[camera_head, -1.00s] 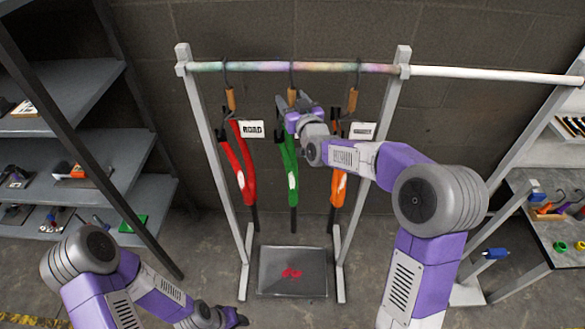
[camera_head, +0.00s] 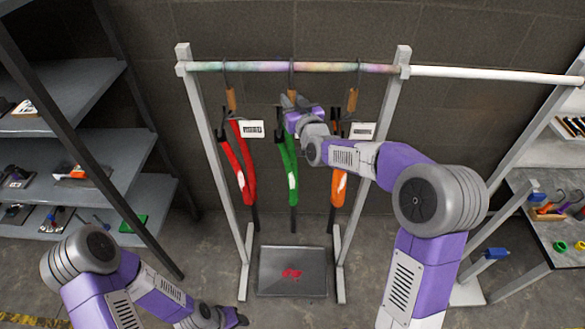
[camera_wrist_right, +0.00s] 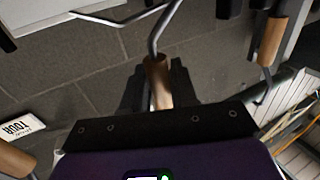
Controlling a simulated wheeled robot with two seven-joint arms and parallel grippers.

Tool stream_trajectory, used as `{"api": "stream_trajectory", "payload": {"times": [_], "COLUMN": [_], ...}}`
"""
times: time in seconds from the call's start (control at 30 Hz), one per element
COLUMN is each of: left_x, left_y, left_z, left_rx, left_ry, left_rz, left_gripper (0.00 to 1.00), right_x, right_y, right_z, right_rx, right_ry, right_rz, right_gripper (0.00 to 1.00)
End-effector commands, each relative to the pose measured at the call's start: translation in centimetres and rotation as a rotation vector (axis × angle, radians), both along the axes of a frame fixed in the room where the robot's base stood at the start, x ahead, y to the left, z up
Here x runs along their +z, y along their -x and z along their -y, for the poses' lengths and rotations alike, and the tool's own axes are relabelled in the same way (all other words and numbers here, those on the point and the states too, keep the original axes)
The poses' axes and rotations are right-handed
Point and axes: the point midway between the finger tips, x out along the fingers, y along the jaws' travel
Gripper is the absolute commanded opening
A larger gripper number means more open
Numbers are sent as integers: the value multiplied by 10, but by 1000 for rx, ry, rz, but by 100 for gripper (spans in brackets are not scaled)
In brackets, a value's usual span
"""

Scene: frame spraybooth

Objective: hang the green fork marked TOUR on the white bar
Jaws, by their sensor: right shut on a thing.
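The green fork (camera_head: 291,170) hangs between a red and an orange fork from the mottled, coloured section of the rail (camera_head: 310,67). My right gripper (camera_head: 291,101) is shut on its wooden hanger handle, just under the hook; the handle (camera_wrist_right: 158,82) sits between the dark fingers in the right wrist view. The white bar (camera_head: 490,74) runs right from the rack's right post and is empty. My left gripper (camera_head: 238,320) is low; its jaws are unclear.
The red fork (camera_head: 242,165), with a ROAD tag (camera_head: 251,129), and the orange fork (camera_head: 338,188) hang close on either side. The rack's right post (camera_head: 385,130) stands between the forks and the white bar. A dark tray (camera_head: 275,257) lies below. Shelves flank both sides.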

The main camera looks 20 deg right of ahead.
Motion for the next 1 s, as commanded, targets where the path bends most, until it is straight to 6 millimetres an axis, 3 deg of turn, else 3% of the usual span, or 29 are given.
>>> {"api": "stream_trajectory", "payload": {"times": [1.0], "left_x": [10], "left_y": [0], "left_z": [0], "left_rx": [0], "left_ry": [0], "left_rz": [0], "left_gripper": [43], "right_x": [35], "right_y": [0], "right_z": [0], "right_rx": [-1], "right_ry": [0], "right_rz": [9], "right_gripper": [0]}}
